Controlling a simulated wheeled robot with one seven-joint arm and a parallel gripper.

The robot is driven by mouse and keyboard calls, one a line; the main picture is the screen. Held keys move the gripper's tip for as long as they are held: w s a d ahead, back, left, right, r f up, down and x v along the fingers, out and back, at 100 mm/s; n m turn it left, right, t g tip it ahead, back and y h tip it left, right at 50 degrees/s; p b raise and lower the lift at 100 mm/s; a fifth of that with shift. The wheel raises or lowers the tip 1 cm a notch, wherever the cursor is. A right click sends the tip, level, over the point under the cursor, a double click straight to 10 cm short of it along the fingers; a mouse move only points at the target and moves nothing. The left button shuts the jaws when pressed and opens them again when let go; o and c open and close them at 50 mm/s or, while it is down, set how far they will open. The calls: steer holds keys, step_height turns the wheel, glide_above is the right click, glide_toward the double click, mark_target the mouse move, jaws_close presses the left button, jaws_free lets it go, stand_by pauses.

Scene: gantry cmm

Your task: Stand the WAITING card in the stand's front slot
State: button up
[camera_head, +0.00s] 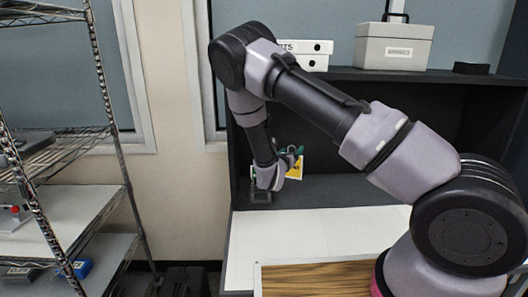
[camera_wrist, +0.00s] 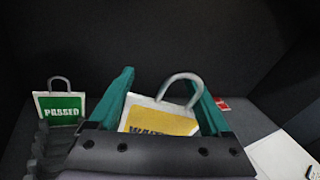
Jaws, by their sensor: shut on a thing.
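The WAITING card (camera_wrist: 165,118) is white and yellow with a grey loop on top. In the wrist view it sits between the teal fingers of my gripper (camera_wrist: 162,82), tilted, its lower part hidden by the gripper body. My gripper (camera_head: 289,158) is shut on it; the card's yellow face (camera_head: 296,168) shows in the head view. The green PASSED card (camera_wrist: 60,108) stands upright at the left of the wrist view, apart from my fingers. A dark ridged stand (camera_wrist: 42,150) shows below it, partly hidden. In the head view the stand (camera_head: 260,197) is just below my gripper; its front slot cannot be made out.
A small red card (camera_wrist: 222,103) lies beyond my right finger. Dark walls enclose the bay. The white worktop (camera_head: 320,232) in front is clear, with a wooden board (camera_head: 318,280) nearer. A shelf (camera_head: 450,76) with boxes hangs above; a wire rack (camera_head: 105,95) stands left.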

steer(key=w+a+n+y, duration=0.1)
steer(key=a+y, duration=0.1)
steer(key=a, duration=0.2)
steer(key=w+a+f+n+t+y, duration=0.1)
steer(key=a+n+y, duration=0.1)
steer(key=a, duration=0.2)
steer(key=w+a+n+t+y, duration=0.1)
steer(key=a+y, duration=0.1)
steer(key=a, duration=0.2)
steer(key=shift+w+a+f+n+y, duration=0.1)
steer(key=shift+a+f+n+y, duration=0.1)
steer(key=shift+a+n+y, duration=0.15)
steer(key=shift+a+f, duration=0.1)
steer(key=shift+f, duration=4.45)
steer(key=shift+f, duration=0.3)
steer(key=o, duration=1.4)
steer(key=shift+r, duration=0.15)
steer(key=shift+r, duration=2.1)
